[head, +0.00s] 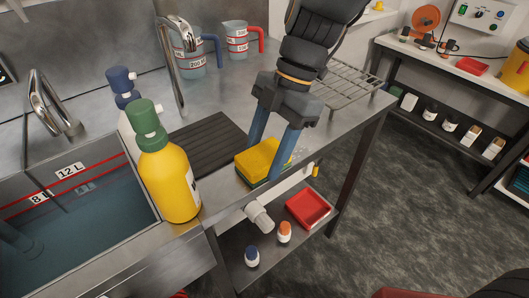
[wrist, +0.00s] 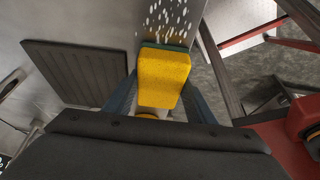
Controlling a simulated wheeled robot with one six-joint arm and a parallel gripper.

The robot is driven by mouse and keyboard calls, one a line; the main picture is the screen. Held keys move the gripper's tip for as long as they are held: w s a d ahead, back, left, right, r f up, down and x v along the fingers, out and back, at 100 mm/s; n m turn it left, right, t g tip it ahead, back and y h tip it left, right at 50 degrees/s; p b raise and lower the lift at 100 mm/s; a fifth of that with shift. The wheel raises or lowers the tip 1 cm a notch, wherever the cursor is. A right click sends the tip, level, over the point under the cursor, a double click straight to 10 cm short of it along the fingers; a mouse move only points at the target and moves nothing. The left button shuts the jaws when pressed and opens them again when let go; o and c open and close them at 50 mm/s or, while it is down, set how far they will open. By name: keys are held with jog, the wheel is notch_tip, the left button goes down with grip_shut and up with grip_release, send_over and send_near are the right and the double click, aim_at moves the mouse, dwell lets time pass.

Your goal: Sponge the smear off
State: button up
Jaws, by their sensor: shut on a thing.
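The sponge (head: 257,158) is a yellow block with a dark green layer on its underside. My gripper (head: 265,163) points down with its blue fingers shut on the sponge, at the front edge of the steel bench. The sponge also shows in the wrist view (wrist: 163,78), between the two fingers. Whether it touches the bench top I cannot tell. The smear (wrist: 170,18) shows in the wrist view as a patch of white spots on the steel, just beyond the sponge. In the head view a few pale spots of it (head: 299,153) show right of my fingers; the rest is hidden.
A black ribbed mat (head: 207,143) lies left of the sponge. A yellow bottle with a green cap (head: 170,180) and a white bottle with a blue cap (head: 124,97) stand by the water-filled sink (head: 75,225). Measuring jugs (head: 236,40) and a wire rack (head: 347,84) are farther back.

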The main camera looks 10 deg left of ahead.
jog(key=shift+w+d+r+b, duration=0.1)
jog(key=shift+w+d+b, duration=0.25)
jog(key=shift+w+d, duration=1.05)
jog(key=shift+w, duration=0.2)
jog(key=shift+w+d+b, duration=0.4)
jog(key=shift+w+d, duration=0.65)
jog(key=shift+w, duration=0.25)
jog(key=shift+w+d, duration=1.4)
jog(key=shift+w, duration=0.2)
jog(key=shift+s+a+f, duration=0.15)
jog(key=shift+s+a, duration=0.7)
jog(key=shift+s, duration=0.2)
jog(key=shift+s+a+f, duration=0.1)
jog(key=shift+s+a, duration=0.7)
jog(key=shift+s, duration=0.2)
jog(key=shift+s+a+r+p, duration=0.15)
jog(key=shift+s+a+p, duration=0.15)
jog(key=shift+s+a, duration=0.95)
jog(key=shift+s+a+r+p, duration=0.1)
jog(key=shift+s+a+p, duration=0.15)
jog(key=shift+s+a, duration=0.95)
jog(key=shift+w+d+f+b, duration=0.15)
jog(key=shift+w+d+b, duration=0.4)
jog(key=shift+w+d, duration=2.25)
jog(key=shift+w, duration=0.2)
